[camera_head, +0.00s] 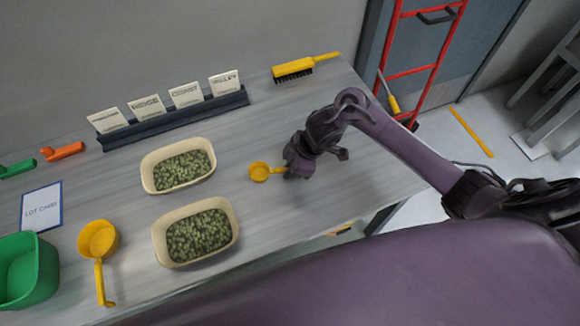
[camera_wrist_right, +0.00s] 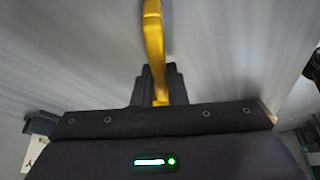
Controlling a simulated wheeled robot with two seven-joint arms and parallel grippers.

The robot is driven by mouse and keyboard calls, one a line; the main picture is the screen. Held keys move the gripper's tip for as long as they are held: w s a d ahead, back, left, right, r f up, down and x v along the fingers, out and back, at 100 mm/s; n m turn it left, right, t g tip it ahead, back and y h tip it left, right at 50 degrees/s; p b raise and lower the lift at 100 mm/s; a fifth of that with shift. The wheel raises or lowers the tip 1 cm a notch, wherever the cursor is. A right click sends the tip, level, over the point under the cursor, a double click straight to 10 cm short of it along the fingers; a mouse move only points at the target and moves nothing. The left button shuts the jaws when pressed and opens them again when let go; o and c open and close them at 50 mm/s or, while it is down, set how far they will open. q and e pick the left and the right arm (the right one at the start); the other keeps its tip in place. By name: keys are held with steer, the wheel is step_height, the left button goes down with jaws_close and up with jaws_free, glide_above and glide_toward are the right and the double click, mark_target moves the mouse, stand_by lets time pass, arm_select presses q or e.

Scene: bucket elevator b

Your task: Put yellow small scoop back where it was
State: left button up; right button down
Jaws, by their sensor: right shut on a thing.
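The yellow small scoop (camera_head: 259,172) is at the middle right of the table in the head view, its bowl pointing left. My right gripper (camera_head: 287,170) is shut on its handle. In the right wrist view the yellow handle (camera_wrist_right: 153,40) runs up from between the dark fingers (camera_wrist_right: 160,88); the bowl is out of that view. I cannot tell whether the scoop touches the table. My left gripper does not show.
Two cream tubs of green pellets (camera_head: 150,178) (camera_head: 160,240) stand left of the scoop. A larger yellow scoop (camera_head: 98,240), a green bin (camera_head: 28,270), a lot card (camera_head: 41,206), a card rack (camera_head: 175,117) and a yellow brush (camera_head: 293,69) are also on the table. Table right of my gripper is clear.

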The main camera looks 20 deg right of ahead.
steer(key=shift+f, duration=0.15)
steer(key=c, duration=1.5)
jaws_free()
steer(key=shift+o, duration=0.2)
steer(key=v, duration=1.2)
steer(key=shift+r, duration=0.25)
